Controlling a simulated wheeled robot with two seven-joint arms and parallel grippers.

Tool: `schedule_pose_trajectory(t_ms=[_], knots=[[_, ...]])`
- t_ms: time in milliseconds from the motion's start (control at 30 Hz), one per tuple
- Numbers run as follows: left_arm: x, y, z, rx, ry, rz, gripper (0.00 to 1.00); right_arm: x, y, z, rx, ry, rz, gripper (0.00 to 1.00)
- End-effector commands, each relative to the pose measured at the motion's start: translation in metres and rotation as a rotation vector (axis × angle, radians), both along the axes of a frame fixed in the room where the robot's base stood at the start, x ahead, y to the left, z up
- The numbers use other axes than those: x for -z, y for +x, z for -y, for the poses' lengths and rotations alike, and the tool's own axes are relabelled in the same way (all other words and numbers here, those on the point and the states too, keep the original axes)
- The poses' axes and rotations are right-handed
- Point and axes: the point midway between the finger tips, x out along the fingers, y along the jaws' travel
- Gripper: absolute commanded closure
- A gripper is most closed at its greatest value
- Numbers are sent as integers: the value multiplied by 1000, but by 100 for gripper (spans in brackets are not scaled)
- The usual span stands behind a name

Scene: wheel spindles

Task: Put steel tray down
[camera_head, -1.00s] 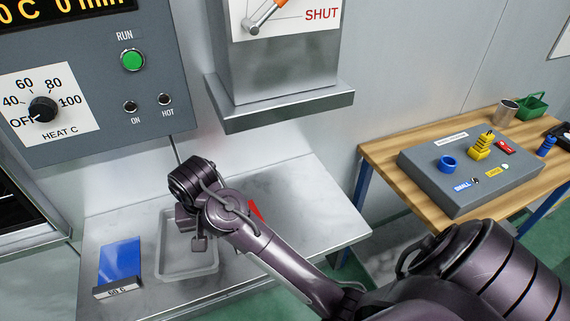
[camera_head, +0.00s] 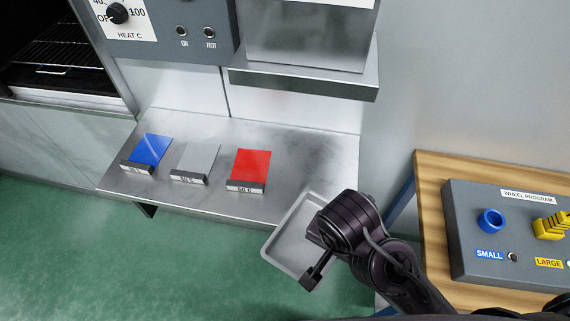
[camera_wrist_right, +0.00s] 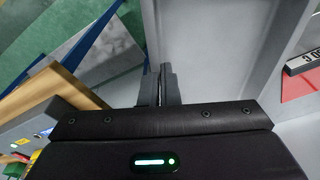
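The steel tray (camera_head: 290,238) is a shallow grey rectangular pan. In the head view it hangs in the air at the bench's front right corner, over the floor. My right gripper (camera_head: 312,279) is at the tray's right side. In the right wrist view the fingers (camera_wrist_right: 160,84) are close together on the edge of the tray (camera_wrist_right: 205,45), whose grey surface fills the middle. The tray looks empty, though my wrist hides its right part. My left gripper is not in view.
The steel bench (camera_head: 300,150) bears a blue plate (camera_head: 152,149), a grey plate (camera_head: 198,158) and a red plate (camera_head: 250,164), each with a label. A wooden table (camera_head: 432,190) with a control box (camera_head: 470,235) stands right. An open oven (camera_head: 60,50) is at upper left.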

Motion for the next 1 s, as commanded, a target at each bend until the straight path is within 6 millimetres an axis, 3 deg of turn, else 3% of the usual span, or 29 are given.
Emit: schedule_pose_trajectory(t_ms=[167, 800, 933, 1000], knots=[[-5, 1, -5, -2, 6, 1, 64, -2, 13, 3, 5, 2, 4, 100], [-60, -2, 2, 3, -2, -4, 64, -5, 169, 47, 2, 3, 2, 100], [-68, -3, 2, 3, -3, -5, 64, -4, 193, 55, 1, 1, 2, 100], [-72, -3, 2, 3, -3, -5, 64, 11, 190, 55, 0, -1, -5, 100]])
